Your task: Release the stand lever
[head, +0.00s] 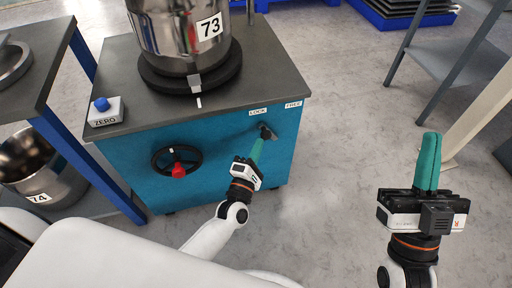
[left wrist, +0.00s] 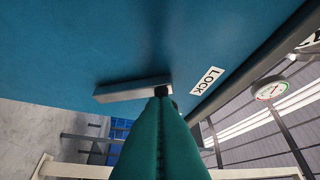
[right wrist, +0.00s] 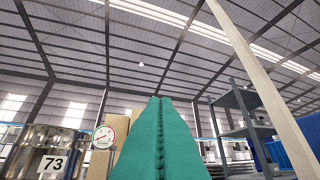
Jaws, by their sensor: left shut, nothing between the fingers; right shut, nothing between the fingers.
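The stand is a teal cabinet (head: 215,185) with a dark grey top. Its lever (head: 268,132) is on the front face near the right edge, below the LOCK label (head: 258,112) and the FREE label (head: 293,104). In the left wrist view the lever (left wrist: 130,91) is a grey metal bar with a dark end beside my fingertips. My left gripper (head: 258,146) is shut and empty, its teal fingertips at the lever; I cannot tell whether they touch. My right gripper (head: 428,150) is shut and empty, raised over the floor at the right, away from the stand.
A steel pot (head: 180,35) marked 73 stands on the cabinet's round dark plate. A ZERO button box (head: 104,112) sits at the top's left corner. A handwheel (head: 176,160) with a red knob projects from the front. A grey shelf (head: 435,65) stands at right; floor between is clear.

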